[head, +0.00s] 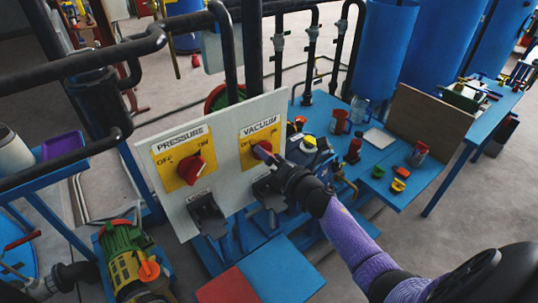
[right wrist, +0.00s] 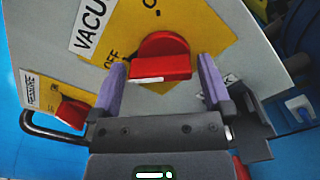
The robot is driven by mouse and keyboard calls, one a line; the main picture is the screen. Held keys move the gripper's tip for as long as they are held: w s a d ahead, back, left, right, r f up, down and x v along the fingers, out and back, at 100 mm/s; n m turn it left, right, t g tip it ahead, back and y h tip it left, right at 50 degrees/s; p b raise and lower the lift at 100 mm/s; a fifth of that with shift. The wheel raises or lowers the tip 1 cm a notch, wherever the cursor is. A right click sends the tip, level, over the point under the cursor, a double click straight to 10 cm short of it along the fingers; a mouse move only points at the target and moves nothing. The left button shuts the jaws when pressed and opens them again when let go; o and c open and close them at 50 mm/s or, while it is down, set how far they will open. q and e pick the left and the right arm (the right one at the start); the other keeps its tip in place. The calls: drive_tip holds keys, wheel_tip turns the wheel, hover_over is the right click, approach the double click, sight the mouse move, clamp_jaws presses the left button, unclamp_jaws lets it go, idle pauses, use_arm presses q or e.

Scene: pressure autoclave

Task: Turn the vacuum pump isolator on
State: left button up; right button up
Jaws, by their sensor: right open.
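The vacuum isolator is a red rotary knob (head: 264,145) on a yellow plate (head: 248,159) marked VACUUM, OFF and ON, at the right of a pale upright panel. In the right wrist view the red knob (right wrist: 163,52) lies ahead, between two purple fingers. My right gripper (head: 264,153) is at the knob and partly hides it in the head view. In the wrist view my right gripper (right wrist: 162,75) is open, with a finger on each side of the knob and visible gaps beside it. I cannot tell which mark the knob points to. My left gripper is not in view.
The red pressure knob (head: 191,169) is on the left of the pale panel (head: 222,140). Black boxes (head: 207,214) are mounted below the knobs. Black pipes (head: 228,55) rise behind the panel. A blue table (head: 385,150) with small coloured parts stands to the right.

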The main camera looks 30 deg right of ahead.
drive_tip(key=shift+w, duration=0.45)
drive_tip(key=c, duration=1)
drive_tip(key=shift+o, duration=0.2)
drive_tip(key=shift+m, duration=1.3)
drive_tip(key=m+p, duration=0.1)
drive_tip(key=m, duration=0.5)
drive_tip(key=shift+d, duration=0.15)
drive_tip(key=m, duration=0.7)
drive_tip(key=shift+d+f+p, duration=0.1)
drive_tip(key=shift+p, duration=0.3)
drive_tip(key=shift+m, duration=0.8)
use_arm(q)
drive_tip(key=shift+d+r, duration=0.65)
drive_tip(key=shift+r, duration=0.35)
use_arm(e)
drive_tip(key=shift+f+m, duration=0.1)
drive_tip(key=shift+m, duration=0.4)
